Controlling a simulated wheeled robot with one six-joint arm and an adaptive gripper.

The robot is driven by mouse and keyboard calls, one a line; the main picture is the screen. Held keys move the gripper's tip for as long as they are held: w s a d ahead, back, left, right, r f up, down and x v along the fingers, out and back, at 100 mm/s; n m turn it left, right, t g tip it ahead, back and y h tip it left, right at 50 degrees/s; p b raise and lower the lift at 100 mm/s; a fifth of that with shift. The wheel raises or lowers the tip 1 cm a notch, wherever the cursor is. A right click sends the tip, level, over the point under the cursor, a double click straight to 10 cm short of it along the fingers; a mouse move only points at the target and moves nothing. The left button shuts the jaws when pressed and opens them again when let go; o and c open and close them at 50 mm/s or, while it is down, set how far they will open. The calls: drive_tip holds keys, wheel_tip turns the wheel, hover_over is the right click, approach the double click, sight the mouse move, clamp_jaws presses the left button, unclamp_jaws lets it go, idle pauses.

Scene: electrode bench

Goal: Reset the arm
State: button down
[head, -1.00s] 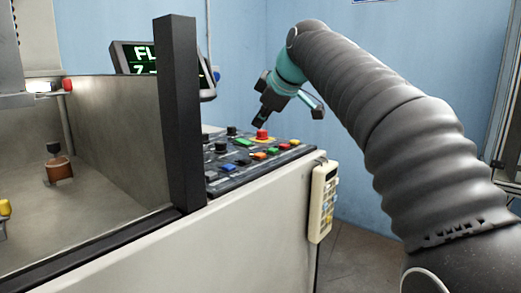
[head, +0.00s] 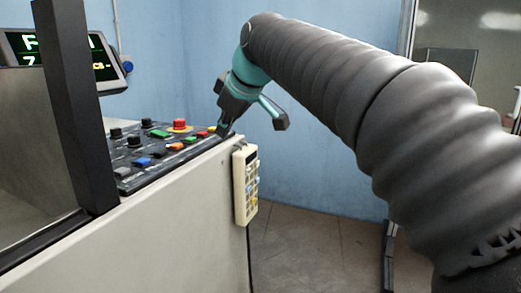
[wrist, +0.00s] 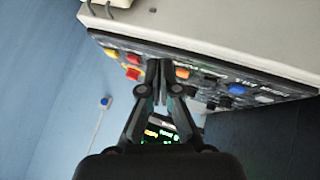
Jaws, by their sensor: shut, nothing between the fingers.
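My arm reaches in from the right in the head view, in a dark ribbed sleeve with a teal wrist. My gripper (head: 225,128) points down beside the right end of the control panel (head: 150,178), close to its edge. In the wrist view my gripper (wrist: 158,68) has its two fingers together with nothing between them, in front of the panel's buttons. I cannot tell whether the fingertips touch the panel.
The panel carries a red mushroom button (head: 180,125), black knobs and coloured buttons. A cream handset (head: 245,188) hangs on the cabinet (head: 170,235). A display (head: 95,58) and a dark post (head: 75,100) stand left. Floor right of the cabinet is clear.

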drive_tip(key=s+d+f+m+h, duration=0.1)
drive_tip(key=s+d+f+m, duration=0.3)
drive_tip(key=s+d+f, duration=0.3)
drive_tip(key=s+d+f+m+h, duration=0.25)
drive_tip(key=s+d+f, duration=0.25)
drive_tip(key=d, duration=0.4)
drive_tip(key=s+d+f+m, duration=0.3)
drive_tip(key=s+d+f, duration=0.1)
drive_tip(key=s+f, duration=0.3)
drive_tip(key=s+d+f+m+h, duration=0.1)
drive_tip(key=s+d+f+m, duration=0.3)
drive_tip(key=s+f, duration=0.3)
drive_tip(key=shift+d+f+g, duration=0.25)
drive_tip(key=shift+f+g, duration=0.15)
drive_tip(key=shift+f, duration=0.35)
drive_tip(key=shift+s+a+h, duration=0.1)
drive_tip(key=shift+h, duration=0.15)
